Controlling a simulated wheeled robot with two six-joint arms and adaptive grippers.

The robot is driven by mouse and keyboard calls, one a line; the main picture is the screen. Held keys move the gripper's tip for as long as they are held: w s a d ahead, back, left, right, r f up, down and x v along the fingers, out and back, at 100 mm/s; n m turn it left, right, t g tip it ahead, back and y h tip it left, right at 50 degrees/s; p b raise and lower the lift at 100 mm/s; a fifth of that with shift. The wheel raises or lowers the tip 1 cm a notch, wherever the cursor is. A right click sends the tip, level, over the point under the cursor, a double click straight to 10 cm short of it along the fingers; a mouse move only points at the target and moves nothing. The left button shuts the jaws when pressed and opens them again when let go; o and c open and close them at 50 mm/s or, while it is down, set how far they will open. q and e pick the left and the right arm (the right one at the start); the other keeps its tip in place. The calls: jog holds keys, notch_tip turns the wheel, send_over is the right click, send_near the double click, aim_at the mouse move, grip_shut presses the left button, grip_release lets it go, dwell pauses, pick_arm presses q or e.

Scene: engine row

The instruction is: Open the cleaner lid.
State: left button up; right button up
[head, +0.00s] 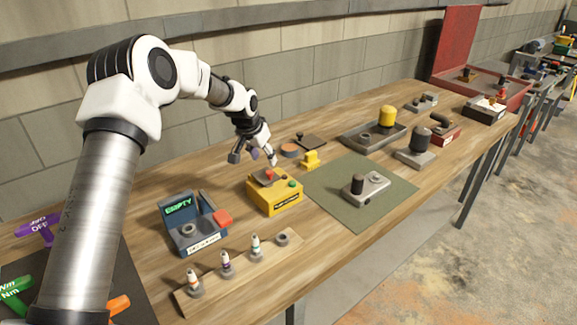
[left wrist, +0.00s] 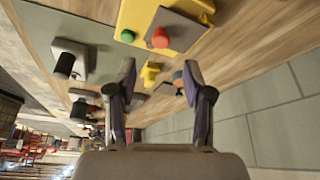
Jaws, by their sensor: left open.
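The cleaner is a yellow box (head: 273,203) with a dark label on its front, left of the green mat. Its grey lid (head: 257,179) lies on top, looks shut, and carries a red knob (head: 268,174). A green button (head: 292,183) sits beside the lid. The left wrist view shows the yellow box (left wrist: 136,14), grey lid (left wrist: 185,32), red knob (left wrist: 160,38) and green button (left wrist: 127,36) at the top, beyond the fingertips. My left gripper (head: 254,156) is open and empty, above and behind the cleaner; its fingers (left wrist: 161,75) are spread in the left wrist view. My right gripper is out of view.
A box with an "EMPTY" display (head: 178,209) and a wooden rack of plugs (head: 215,282) stand left and in front. A small yellow block (head: 310,160) and an orange-topped disc (head: 290,149) are behind. A green mat (head: 340,210) holds a grey metal part (head: 373,187).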

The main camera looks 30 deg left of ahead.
aim_at(269, 172)
pick_arm(q)
jog(key=f, duration=0.1)
jog(key=a+f+p, duration=0.1)
jog(key=shift+w+f, duration=0.1)
jog(key=shift+f, duration=0.25)
jog(key=w+f, duration=0.1)
jog(key=w+d+f, duration=0.1)
jog(key=f, duration=0.1)
jog(key=shift+w+d+f+p, duration=0.2)
jog(key=shift+w+f+p, duration=0.1)
jog(key=shift+w+p, duration=0.05)
jog(key=shift+f, duration=0.1)
jog(key=shift+s+a, duration=0.35)
jog(key=shift+c, duration=0.3)
jog(key=c, duration=0.6)
jog(key=shift+d, duration=0.1)
grip_shut()
